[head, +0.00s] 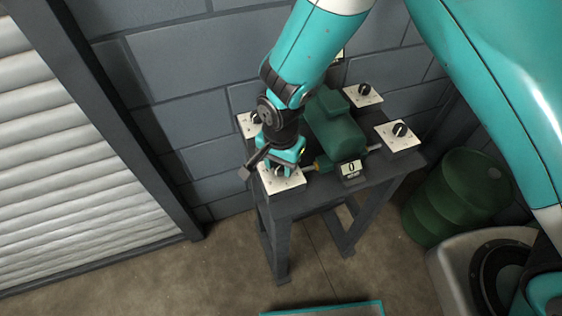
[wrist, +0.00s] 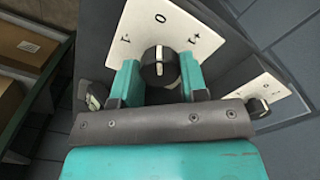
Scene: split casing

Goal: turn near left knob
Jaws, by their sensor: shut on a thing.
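The near left knob (wrist: 158,70) is black and round with a white mark, on a white plate (wrist: 138,22) printed -1, 0 and +1. Its mark points about toward the 0. My gripper (wrist: 160,78) has one teal finger on each side of the knob and is shut on it. In the head view, my gripper (head: 279,167) is over the near left plate (head: 288,185) at the table's front left corner, and the knob is mostly hidden there.
The dark table (head: 300,202) also bears a green casing (head: 336,128), a near right knob (head: 399,130), a back right knob (head: 364,90) and a display (head: 350,170) reading 0. A back left plate (head: 246,127) is partly hidden by my arm. A green barrel (head: 455,195) stands at right.

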